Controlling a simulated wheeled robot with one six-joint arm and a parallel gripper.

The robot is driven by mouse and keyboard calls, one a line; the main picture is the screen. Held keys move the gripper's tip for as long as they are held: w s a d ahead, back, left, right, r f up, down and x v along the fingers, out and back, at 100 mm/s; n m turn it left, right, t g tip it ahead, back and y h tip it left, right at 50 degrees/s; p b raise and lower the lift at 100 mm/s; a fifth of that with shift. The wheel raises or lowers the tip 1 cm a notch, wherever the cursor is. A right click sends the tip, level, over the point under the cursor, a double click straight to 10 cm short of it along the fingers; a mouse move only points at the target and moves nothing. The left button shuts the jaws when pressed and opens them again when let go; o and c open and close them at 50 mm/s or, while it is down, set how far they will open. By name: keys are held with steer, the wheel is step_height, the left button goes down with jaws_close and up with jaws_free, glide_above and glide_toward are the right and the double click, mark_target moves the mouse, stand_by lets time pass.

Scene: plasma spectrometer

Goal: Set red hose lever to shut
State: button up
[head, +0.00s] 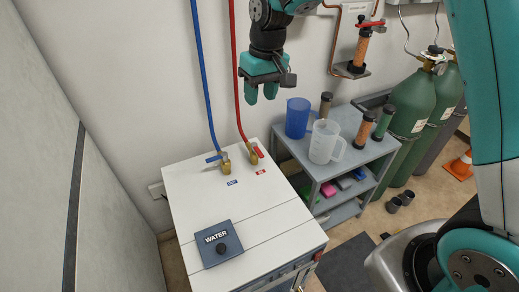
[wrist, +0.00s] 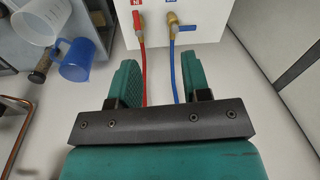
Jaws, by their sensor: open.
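The red hose lever (head: 259,152) sits on a brass valve at the back of the white cabinet's top, where the red hose (head: 237,80) comes down. It also shows near the top of the wrist view (wrist: 137,17). Beside it is the blue hose lever (head: 214,158) on its own brass valve, at the end of the blue hose (head: 201,70). My gripper (head: 261,95) is open and empty, pointing down above the red lever and apart from it. In the wrist view, my gripper (wrist: 164,70) has the two hoses showing between its teal fingers.
A dark WATER box with a knob (head: 218,244) sits on the white cabinet (head: 270,215). A grey cart (head: 350,166) to the right holds a blue jug (head: 298,118) and a clear jug (head: 324,142). Green gas cylinders (head: 412,105) stand farther right. The wall is close behind.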

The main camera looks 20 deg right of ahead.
steer(key=m+h, duration=0.1)
steer(key=m, duration=0.1)
glide_above(260, 152)
step_height(260, 152, down, 9)
step_height(260, 152, down, 18)
steer(key=shift+a+r+p, duration=0.1)
steer(key=shift+p, duration=0.9)
jaws_close()
